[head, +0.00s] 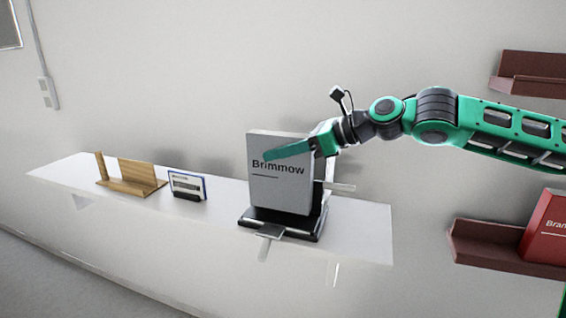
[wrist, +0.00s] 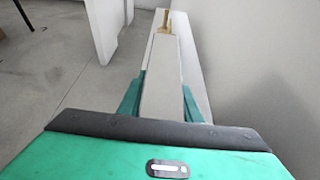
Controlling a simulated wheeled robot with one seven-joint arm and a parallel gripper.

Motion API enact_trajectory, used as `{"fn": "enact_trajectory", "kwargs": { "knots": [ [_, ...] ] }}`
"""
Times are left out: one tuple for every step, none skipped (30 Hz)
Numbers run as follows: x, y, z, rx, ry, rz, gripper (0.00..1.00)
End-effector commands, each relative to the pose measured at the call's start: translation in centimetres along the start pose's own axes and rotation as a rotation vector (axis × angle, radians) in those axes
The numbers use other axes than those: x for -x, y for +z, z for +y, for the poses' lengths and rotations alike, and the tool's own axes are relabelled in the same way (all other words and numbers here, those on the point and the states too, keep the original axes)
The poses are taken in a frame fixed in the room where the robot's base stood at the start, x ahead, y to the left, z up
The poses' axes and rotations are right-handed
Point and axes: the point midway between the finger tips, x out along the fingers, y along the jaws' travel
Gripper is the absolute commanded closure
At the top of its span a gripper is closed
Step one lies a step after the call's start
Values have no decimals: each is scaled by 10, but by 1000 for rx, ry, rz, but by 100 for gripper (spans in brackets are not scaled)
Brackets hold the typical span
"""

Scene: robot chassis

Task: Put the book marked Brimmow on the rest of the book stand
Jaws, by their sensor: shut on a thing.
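The book marked Brimmow (head: 277,190) is a light grey book, upright with its cover facing me in the head view. My gripper (head: 300,150) is shut on its upper part, one green finger lying across the cover. In the wrist view, the book's grey edge (wrist: 165,85) runs between the green fingers of my gripper (wrist: 163,100). The black book stand (head: 312,233) is on the white shelf, with the book's lower edge at its base. The book hides most of the stand. I cannot tell whether the book touches its rest.
The white shelf (head: 350,232) also carries a wooden holder (head: 137,178) at the left and a small framed card (head: 187,186). Dark red wall shelves (head: 490,249) are at the right, the lower one with a red book (head: 545,228). Bare shelf lies right of the stand.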

Motion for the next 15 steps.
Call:
{"fn": "enact_trajectory", "kwargs": {
  "knots": [
    [-2,-6,0,-1,1,-3,100],
    [-4,-10,0,-2,2,-3,100],
    [-6,-14,0,-1,2,-3,100],
    [-7,-17,0,-1,1,-3,100],
    [-8,-20,0,0,1,-4,100],
    [-9,-22,1,0,1,-4,100],
    [-10,-23,1,0,1,-4,100],
    [-10,-24,1,0,1,-4,100],
    [-10,-24,1,1,0,-4,100],
    [-10,-23,1,1,0,-4,100],
    [-10,-23,0,1,0,-4,100],
    [-10,-23,0,1,0,-4,100],
    [-10,-23,0,1,0,-4,100],
    [-10,-23,0,1,0,-4,100],
    [-10,-24,0,1,0,-3,100]
  ]
}}
